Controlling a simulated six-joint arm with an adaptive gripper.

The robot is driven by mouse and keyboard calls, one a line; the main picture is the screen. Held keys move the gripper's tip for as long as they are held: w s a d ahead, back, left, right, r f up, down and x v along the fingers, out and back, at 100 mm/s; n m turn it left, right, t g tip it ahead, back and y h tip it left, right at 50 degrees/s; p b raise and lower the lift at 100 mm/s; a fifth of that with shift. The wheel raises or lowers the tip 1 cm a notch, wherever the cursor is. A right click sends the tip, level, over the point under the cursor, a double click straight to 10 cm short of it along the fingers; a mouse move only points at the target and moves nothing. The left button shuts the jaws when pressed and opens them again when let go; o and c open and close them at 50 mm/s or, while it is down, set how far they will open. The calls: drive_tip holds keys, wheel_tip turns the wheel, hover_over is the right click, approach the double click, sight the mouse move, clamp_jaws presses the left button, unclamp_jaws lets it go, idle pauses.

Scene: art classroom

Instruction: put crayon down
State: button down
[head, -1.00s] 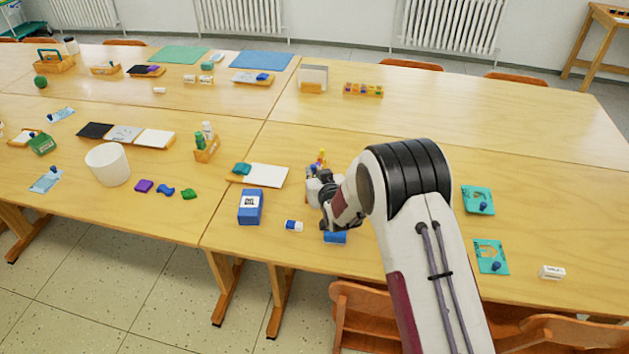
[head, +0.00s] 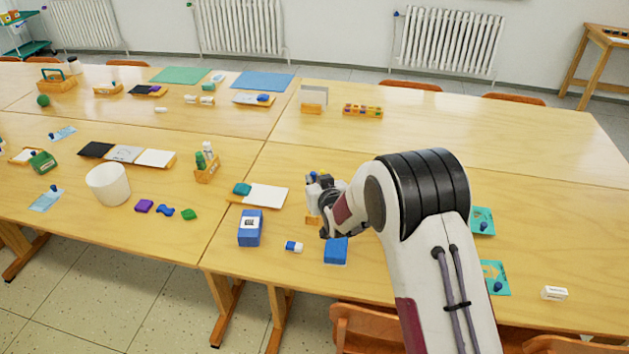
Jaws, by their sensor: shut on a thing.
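My gripper (head: 322,204) is over the middle of the near right table, seen from behind and partly covered by my own arm. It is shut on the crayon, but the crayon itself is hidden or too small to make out. A small wooden holder (head: 312,219) shows just left of the gripper and is partly covered by it. A blue block-like box (head: 336,252) lies on the table just below the gripper in the picture. I cannot tell how high the gripper is above the table.
A blue carton (head: 250,228) and a small blue-and-white eraser (head: 293,247) stand left of the gripper. A white pad (head: 266,196) lies behind them. Teal packets (head: 482,221) and a white eraser (head: 555,293) lie at right.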

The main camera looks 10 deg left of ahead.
wheel_tip(320, 180, up, 4)
drive_tip(key=n+g+y, duration=0.3)
drive_tip(key=n+y, duration=0.1)
hover_over(252, 226)
drive_tip(key=shift+w+f, duration=0.1)
wheel_tip(252, 226, down, 6)
drive_tip(key=shift+f, duration=0.15)
idle(0.6)
drive_tip(key=shift+f, duration=1.85)
drive_tip(key=shift+f, duration=0.2)
